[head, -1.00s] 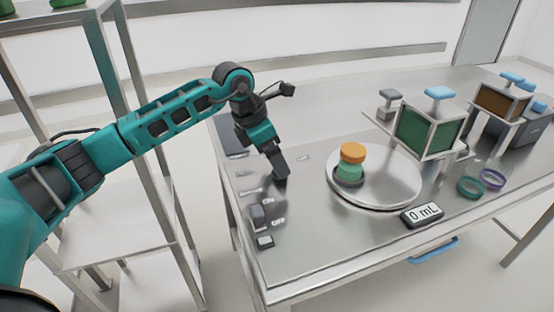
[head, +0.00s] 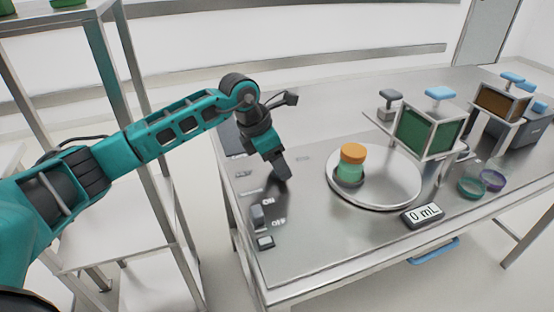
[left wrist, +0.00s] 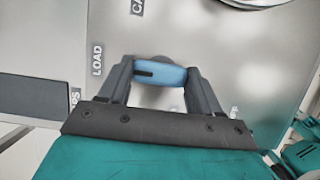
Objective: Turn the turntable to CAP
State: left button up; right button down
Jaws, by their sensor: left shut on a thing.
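My left gripper (head: 280,178) is low over the left part of the bench. In the left wrist view its fingers (left wrist: 158,80) are shut on a blue knob (left wrist: 168,76), one finger at each end. A dark mark lies on the knob's left half, the side of the LOAD label (left wrist: 97,58). The partly cut-off CAP label (left wrist: 137,6) is farther up. The knob is hidden by the gripper in the head view. The round silver turntable (head: 398,193) bears a green jar (head: 350,172) with an orange cap (head: 353,153) near its left edge. My right gripper is not in view.
A switch (head: 257,216) with ON and OFF labels is near the bench's left edge. A 0 mL display (head: 423,214) stands before the turntable. A green tank (head: 430,132), a brown tank (head: 500,103) and two rings (head: 471,187) are at right. Shelving (head: 110,215) stands left.

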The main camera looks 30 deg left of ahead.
pick_arm(q)
jog(key=shift+c, duration=0.9)
